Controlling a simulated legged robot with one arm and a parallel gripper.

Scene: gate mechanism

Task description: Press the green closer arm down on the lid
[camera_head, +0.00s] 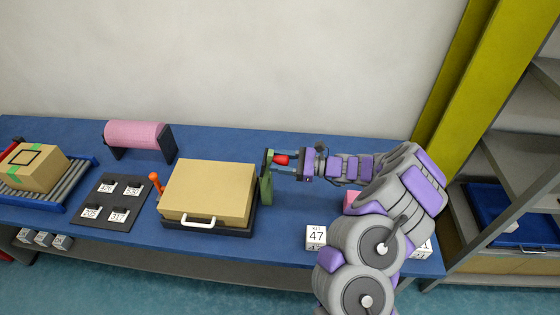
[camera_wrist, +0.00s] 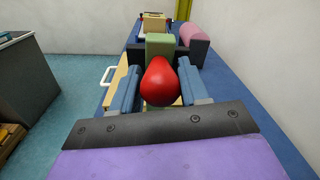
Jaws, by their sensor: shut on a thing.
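The green closer arm (camera_head: 266,188) stands upright at the right side of the box, beside the lid and not lying on it. The tan lid (camera_head: 208,186) lies flat over a dark base (camera_head: 205,227), with a white handle (camera_head: 199,221) at its front. My gripper (camera_head: 278,161) reaches in from the right and is shut on the red knob (camera_head: 282,160) at the top of the closer arm. In the wrist view the red knob (camera_wrist: 159,84) sits between my blue fingers, with the green arm (camera_wrist: 159,45) behind it. The knob hides part of the lid there.
An orange lever (camera_head: 155,182) stands left of the lid. Further left are a black board (camera_head: 112,218) with numbered tags, a pink roller (camera_head: 134,134) and a conveyor (camera_head: 62,190) with a carton. A number 47 block (camera_head: 316,236) stands at the front right.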

